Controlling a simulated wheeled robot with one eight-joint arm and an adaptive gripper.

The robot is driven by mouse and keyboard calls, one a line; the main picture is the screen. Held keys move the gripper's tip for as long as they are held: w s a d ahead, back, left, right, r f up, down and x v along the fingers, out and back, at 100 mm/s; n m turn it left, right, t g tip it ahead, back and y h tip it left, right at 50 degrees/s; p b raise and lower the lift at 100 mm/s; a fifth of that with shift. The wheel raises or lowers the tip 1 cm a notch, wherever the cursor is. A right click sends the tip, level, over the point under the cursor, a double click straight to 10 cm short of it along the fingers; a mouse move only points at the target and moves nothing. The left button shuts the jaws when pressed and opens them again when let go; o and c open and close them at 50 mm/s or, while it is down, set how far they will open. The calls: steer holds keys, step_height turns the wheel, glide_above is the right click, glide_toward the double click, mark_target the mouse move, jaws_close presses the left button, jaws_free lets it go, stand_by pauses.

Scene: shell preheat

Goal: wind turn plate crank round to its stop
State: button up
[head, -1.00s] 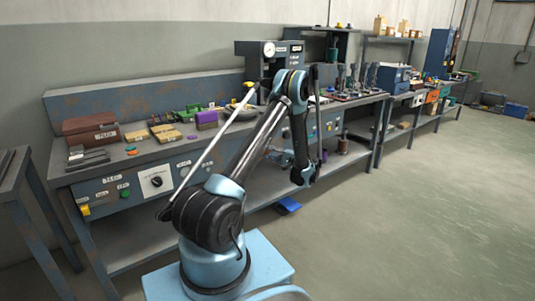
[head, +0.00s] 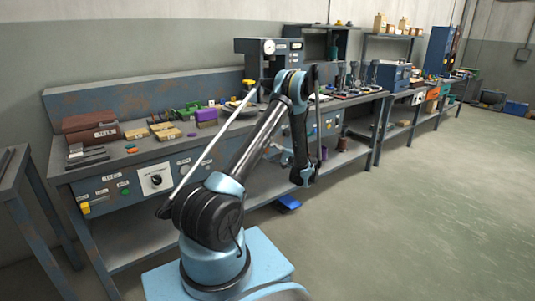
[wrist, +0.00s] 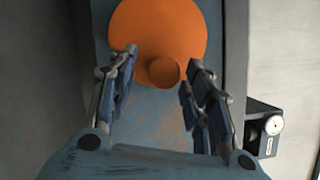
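In the wrist view an orange round disc (wrist: 155,28) with a short round orange knob (wrist: 164,72) stands on a blue-grey panel (wrist: 160,115). I cannot tell from the frames whether this is the turn plate crank. My gripper (wrist: 159,65) is open, with its two dark fingers apart on either side of the knob. Clear space shows between each finger and the knob. How far the fingertips reach along the knob cannot be told. In the head view my arm hides the gripper, and the orange disc cannot be made out.
A gauge box (wrist: 265,128) is at the right in the wrist view. In the head view a long bench holds a red-brown box (head: 91,125), yellow blocks (head: 165,131), a purple block (head: 207,115) and a press with a gauge (head: 268,47). Open floor (head: 420,220) lies to the right.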

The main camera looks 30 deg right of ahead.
steer(key=v, duration=1.2)
stand_by(0.6)
